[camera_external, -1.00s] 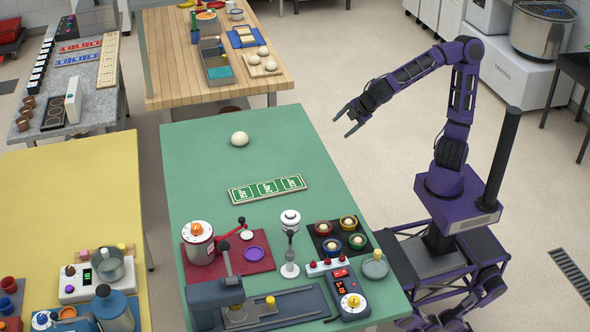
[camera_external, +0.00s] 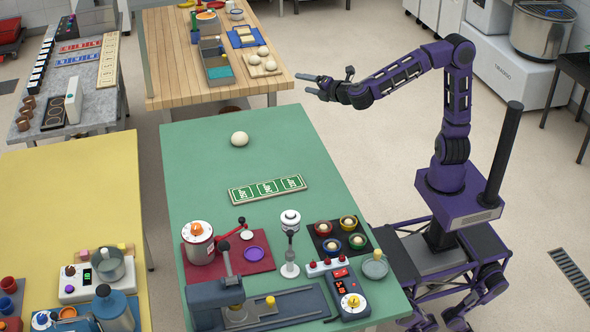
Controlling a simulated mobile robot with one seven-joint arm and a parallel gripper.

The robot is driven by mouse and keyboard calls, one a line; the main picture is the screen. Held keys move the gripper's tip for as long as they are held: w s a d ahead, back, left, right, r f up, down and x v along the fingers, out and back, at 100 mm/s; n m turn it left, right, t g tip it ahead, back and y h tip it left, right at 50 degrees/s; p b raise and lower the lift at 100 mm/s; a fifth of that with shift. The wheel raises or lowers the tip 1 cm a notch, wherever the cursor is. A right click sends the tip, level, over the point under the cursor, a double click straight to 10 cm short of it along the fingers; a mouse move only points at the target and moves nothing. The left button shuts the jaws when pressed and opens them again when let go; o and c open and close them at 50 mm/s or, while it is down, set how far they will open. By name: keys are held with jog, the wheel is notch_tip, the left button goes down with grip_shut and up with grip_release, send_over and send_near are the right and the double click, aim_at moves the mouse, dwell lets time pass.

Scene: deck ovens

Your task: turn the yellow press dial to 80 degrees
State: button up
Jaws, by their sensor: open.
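A blue control box (camera_external: 346,293) lies at the front right of the green table. Its white round dial (camera_external: 353,303) has a yellow knob, and a small red display sits above it. The knob's exact angle is too small to read. My gripper (camera_external: 301,84) is open and empty, in the air above the far right of the green table. It points left, far from the dial, and touches nothing.
Around the box are a red switch strip (camera_external: 326,266), a grey round pan (camera_external: 375,265), a black tray (camera_external: 331,226) of small bowls, and a white stand (camera_external: 290,245). A green card strip (camera_external: 267,189) and a dough ball (camera_external: 240,139) lie farther back. The table between them is clear.

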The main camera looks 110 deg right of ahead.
jog(key=w+a+f+g+y, duration=0.1)
jog(key=a+f+y, duration=0.25)
jog(key=a, duration=0.55)
jog(key=w+a+f+g+y, duration=0.1)
jog(key=w+a+f+y, duration=0.2)
jog(key=a, duration=0.7)
jog(key=n+g+y, duration=0.2)
jog(key=g+y, duration=0.2)
jog(key=y, duration=0.8)
send_near(354, 298)
jog(key=shift+h, duration=0.25)
jog(key=b+x, duration=0.2)
jog(key=x, duration=0.6)
jog(key=shift+a+f+b, duration=0.2)
jog(key=shift+a+b, duration=0.1)
jog(key=shift+b, duration=0.1)
grip_shut()
